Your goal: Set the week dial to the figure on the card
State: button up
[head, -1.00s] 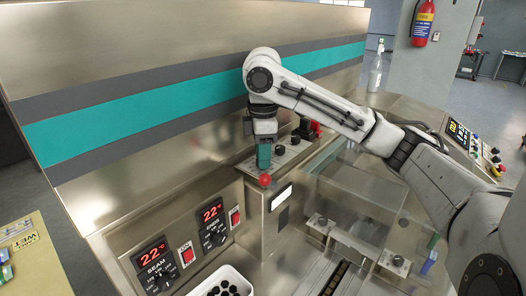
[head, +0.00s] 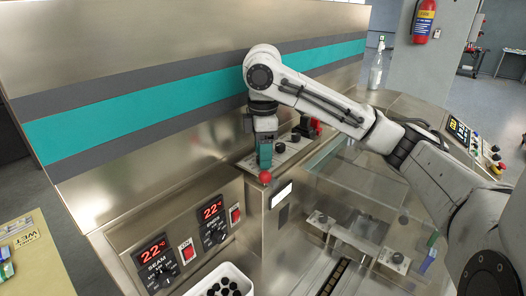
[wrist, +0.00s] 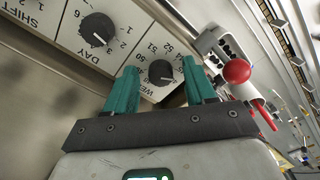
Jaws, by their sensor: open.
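The week dial (wrist: 160,73) is a small black knob on a white plate, with printed figures including 50, 51 and 52 and the word WEEK around it. My gripper (wrist: 160,68) is open, with one teal finger on each side of the week dial. Gaps seem to show between the fingers and the knob; the dial's exact setting is too small to tell. In the head view my gripper (head: 265,158) points down at the panel ledge and hides the week dial. I cannot make out a card with a figure.
The day dial (wrist: 98,28) sits beside the week dial. A red ball knob (wrist: 236,71) stands close to the right finger; it also shows in the head view (head: 265,177). Other black knobs (head: 296,137) lie behind my gripper. A white bin (head: 222,275) of black pieces stands below.

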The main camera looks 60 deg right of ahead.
notch_tip(320, 180, up, 11)
dwell(0.5)
jog(key=shift+f, duration=0.2)
dwell(0.5)
